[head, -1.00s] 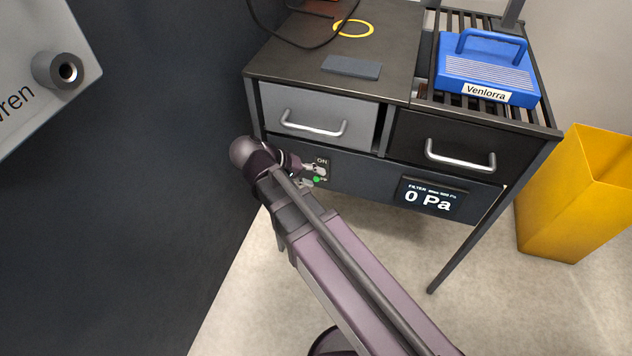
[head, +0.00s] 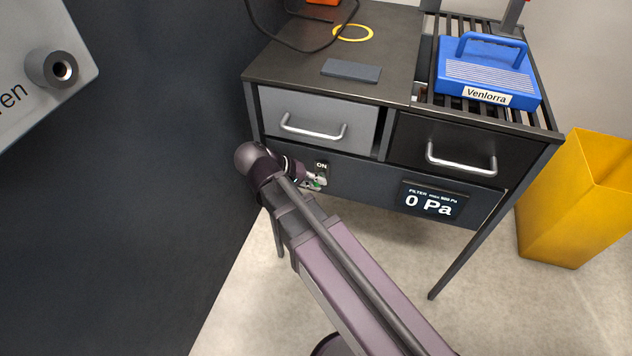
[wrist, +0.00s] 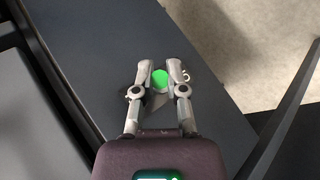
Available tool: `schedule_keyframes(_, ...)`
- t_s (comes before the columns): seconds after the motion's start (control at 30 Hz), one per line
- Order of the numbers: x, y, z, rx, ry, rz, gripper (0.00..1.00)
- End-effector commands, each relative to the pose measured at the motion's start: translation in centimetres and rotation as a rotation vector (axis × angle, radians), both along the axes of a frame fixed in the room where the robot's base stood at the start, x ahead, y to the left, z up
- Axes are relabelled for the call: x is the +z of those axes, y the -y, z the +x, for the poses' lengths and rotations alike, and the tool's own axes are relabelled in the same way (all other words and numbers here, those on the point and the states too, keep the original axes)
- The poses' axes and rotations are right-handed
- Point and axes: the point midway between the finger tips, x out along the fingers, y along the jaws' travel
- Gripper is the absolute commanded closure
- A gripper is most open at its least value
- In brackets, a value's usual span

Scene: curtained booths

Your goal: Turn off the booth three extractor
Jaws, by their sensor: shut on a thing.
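The extractor's control is on the dark front panel (head: 370,190) under the bench drawers, with an ON label (head: 321,167) above it. In the wrist view, a round green-lit switch (wrist: 160,80) sits between the two fingertips. My gripper (wrist: 161,74) is shut on it. In the head view, my gripper (head: 316,182) is at the panel just below the ON label, and its fingers hide most of the switch. The filter display (head: 433,202) on the same panel reads 0 Pa.
A blue unit labelled Venlorra (head: 488,72) sits on the slatted bench top. A grey drawer (head: 318,110) and a black drawer (head: 445,148) are above the panel. A dark partition (head: 150,190) stands close on the left; a yellow bin (head: 575,200) is at right.

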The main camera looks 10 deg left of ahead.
Motion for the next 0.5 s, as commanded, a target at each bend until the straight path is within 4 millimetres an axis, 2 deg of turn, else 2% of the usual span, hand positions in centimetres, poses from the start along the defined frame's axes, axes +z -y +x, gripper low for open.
schedule_keyframes(0.27, -0.4, 0.0, -0.1, 0.002, 0.041, -0.005, 1.0)
schedule_keyframes(0.5, -1.2, 0.1, -0.4, 0.003, 0.151, -0.015, 1.0)
